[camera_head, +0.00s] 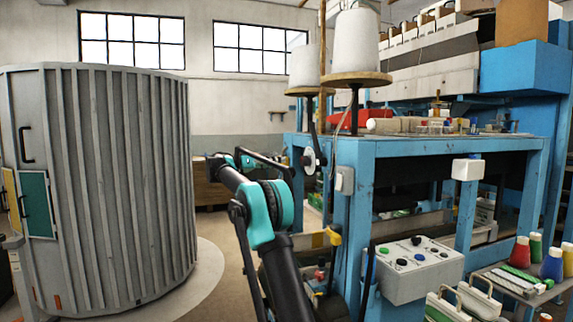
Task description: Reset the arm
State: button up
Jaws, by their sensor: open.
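My arm, black with teal joints, rises from the bottom middle of the head view and bends at a teal joint (265,212). Its far part reaches up and left, then folds back to the right. My gripper (284,170) seems to be the dark, thin end pointing right, in front of the blue frame's left side. It is small and partly overlapped by the arm, so its fingers are hard to make out. It is open, and I see nothing held in it.
A large grey ribbed round cabinet (110,190) stands left. A blue machine frame (440,150) with thread cones (355,45) fills the right, close beside my arm. A control box (418,268) and bottles (551,264) sit low right. Open floor (215,275) lies between cabinet and arm.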

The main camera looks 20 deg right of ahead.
jog(key=shift+a, duration=0.55)
jog(key=shift+s, duration=0.1)
jog(key=s+d+f+n+t+y, duration=0.15)
jog(key=s+f+n+y, duration=0.7)
jog(key=s+f, duration=1.45)
jog(key=s+a+f+n+t+y, duration=0.1)
jog(key=s+a+f+y, duration=0.3)
jog(key=s+f, duration=0.7)
jog(key=s+a+f+n+y, duration=0.3)
jog(key=s+a+f+y, duration=0.2)
jog(key=s+a+f, duration=0.3)
jog(key=s+f, duration=0.4)
jog(key=s, duration=0.4)
jog(key=shift+s+f+t, duration=0.25)
jog(key=shift+s+t, duration=0.1)
